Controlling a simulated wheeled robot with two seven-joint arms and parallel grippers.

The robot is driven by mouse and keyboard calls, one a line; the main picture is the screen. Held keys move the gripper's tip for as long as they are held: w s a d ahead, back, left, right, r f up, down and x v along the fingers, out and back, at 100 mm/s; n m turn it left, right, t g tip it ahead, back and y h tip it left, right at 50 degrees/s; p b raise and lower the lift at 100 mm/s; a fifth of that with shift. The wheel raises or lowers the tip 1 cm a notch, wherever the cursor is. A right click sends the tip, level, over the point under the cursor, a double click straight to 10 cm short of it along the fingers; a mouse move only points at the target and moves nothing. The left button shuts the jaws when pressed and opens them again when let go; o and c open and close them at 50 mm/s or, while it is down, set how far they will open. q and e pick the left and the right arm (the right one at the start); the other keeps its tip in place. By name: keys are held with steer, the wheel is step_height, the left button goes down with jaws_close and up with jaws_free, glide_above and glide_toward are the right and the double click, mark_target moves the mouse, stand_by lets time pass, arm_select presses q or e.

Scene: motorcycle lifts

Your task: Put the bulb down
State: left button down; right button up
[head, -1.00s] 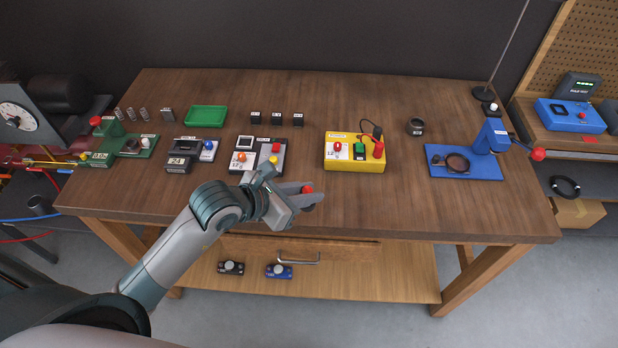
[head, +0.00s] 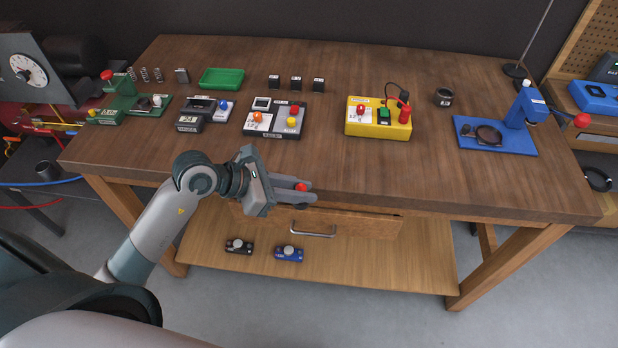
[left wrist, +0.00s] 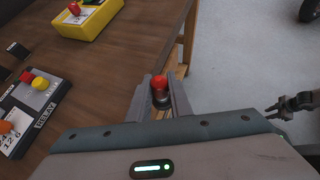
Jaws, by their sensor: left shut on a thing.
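My left gripper (head: 303,191) is shut on a small red bulb (head: 300,187) with a dark base. In the left wrist view the bulb (left wrist: 160,84) stands between the two fingers, red end up. The gripper is at the front edge of the wooden workbench (head: 330,170), near the drawer, and holds the bulb clear of the items on top. In the left wrist view, another gripper (left wrist: 285,108) shows at the right, apart from the bulb; I cannot tell its jaw state.
A yellow tester box (head: 378,130), a grey relay box (head: 290,120), a green tray (head: 222,78) and a blue stand (head: 490,142) are on the bench. The front strip of the bench top is clear. A drawer handle (head: 314,233) sits below the edge.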

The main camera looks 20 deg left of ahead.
step_height(320, 180, down, 3)
steer(key=shift+f+b, duration=0.1)
steer(key=shift+b, duration=0.85)
steer(key=shift+s, duration=0.1)
